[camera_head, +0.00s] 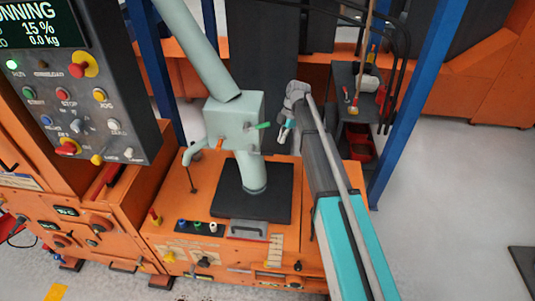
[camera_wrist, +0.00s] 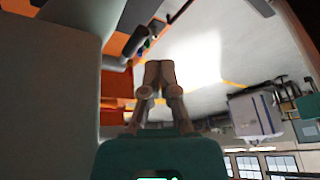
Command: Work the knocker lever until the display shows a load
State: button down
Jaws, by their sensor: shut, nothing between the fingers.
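The display (camera_head: 42,22) at the upper left in the head view reads 15% and 0.0 kg, under a word cut off to "NNING". A pale green box (camera_head: 234,118) stands below a sloping pipe. A short green-tipped lever (camera_head: 263,126) sticks out of its right side, and an orange lever (camera_head: 219,144) sits on its front. I cannot tell for certain which is the knocker lever. My gripper (camera_head: 282,138) is just right of the green tip, apparently apart from it. The wrist view shows my gripper (camera_wrist: 159,66) shut and empty, its fingertips together.
The control panel (camera_head: 90,95) with several buttons is at the left. A black plate (camera_head: 253,192) lies under the box's outlet on the orange machine (camera_head: 175,212). Blue posts (camera_head: 418,95) flank the box. A dark cart (camera_head: 357,95) stands behind my arm. Open floor lies at the right.

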jog(key=s+d+f+m+t+h, duration=0.1)
jog(key=s+d+m, duration=0.7)
jog(key=s+m, duration=0.2)
jog(key=s+d+m+t+h, duration=0.1)
jog(key=s+d+m+t, duration=0.1)
jog(key=s+d+m, duration=0.6)
jog(key=shift+s+f+m, duration=0.4)
jog(key=shift+s+m, duration=1.1)
jog(key=shift+s, duration=0.2)
jog(key=s+d+m, duration=0.1)
jog(key=s+m, duration=0.1)
jog(key=s+d+m+h, duration=0.1)
jog(key=s, duration=0.1)
jog(key=shift+d+m, duration=0.15)
jog(key=shift+m, duration=0.25)
dwell(3.7)
